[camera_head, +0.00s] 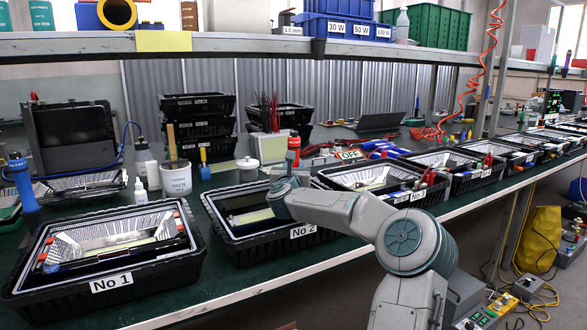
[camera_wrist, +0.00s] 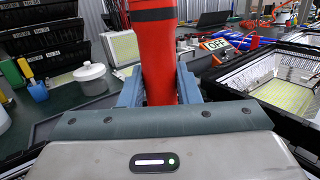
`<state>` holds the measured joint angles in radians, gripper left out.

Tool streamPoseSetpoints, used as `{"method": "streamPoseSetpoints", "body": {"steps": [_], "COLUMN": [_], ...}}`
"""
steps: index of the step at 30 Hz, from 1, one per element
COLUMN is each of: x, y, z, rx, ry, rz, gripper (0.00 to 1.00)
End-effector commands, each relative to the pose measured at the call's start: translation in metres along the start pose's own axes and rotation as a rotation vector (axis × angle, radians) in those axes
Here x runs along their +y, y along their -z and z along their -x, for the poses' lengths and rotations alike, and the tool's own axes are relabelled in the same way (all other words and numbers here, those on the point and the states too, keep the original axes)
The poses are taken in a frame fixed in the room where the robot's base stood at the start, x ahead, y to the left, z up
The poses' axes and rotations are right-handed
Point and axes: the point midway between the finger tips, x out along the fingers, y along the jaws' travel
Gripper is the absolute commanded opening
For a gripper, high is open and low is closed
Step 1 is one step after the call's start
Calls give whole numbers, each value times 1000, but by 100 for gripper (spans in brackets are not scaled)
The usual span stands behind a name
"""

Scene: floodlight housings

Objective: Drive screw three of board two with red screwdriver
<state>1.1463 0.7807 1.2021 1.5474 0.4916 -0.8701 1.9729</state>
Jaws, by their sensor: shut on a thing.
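My gripper (camera_wrist: 159,82) is shut on the red screwdriver (camera_wrist: 158,40), whose thick red handle with a dark band stands upright between the two blue-grey fingers. In the head view, my gripper (camera_head: 284,178) is above the right part of the black housing labelled No 2 (camera_head: 240,252), and the red screwdriver handle (camera_head: 294,143) shows above it. A pale yellow board (camera_head: 250,216) lies inside that housing, partly covered by my arm. The screwdriver tip and the screws of board two are hidden or too small to see.
Housing No 1 (camera_head: 22,283) stands to the left and another open housing (camera_head: 335,184) close to the right. A white lidded pot (camera_head: 247,169), a paste tub (camera_head: 176,178) and stacked black housings (camera_head: 198,128) stand behind. A shelf (camera_head: 225,45) spans above the bench.

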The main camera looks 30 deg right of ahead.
Motion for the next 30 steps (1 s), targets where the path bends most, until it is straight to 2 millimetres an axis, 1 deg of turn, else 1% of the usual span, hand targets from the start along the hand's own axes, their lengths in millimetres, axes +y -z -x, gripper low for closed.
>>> {"method": "streamPoseSetpoints", "body": {"steps": [30], "x": [0], "y": [5], "z": [0], "rx": [3], "ry": [0], "rz": [0], "gripper": [0]}}
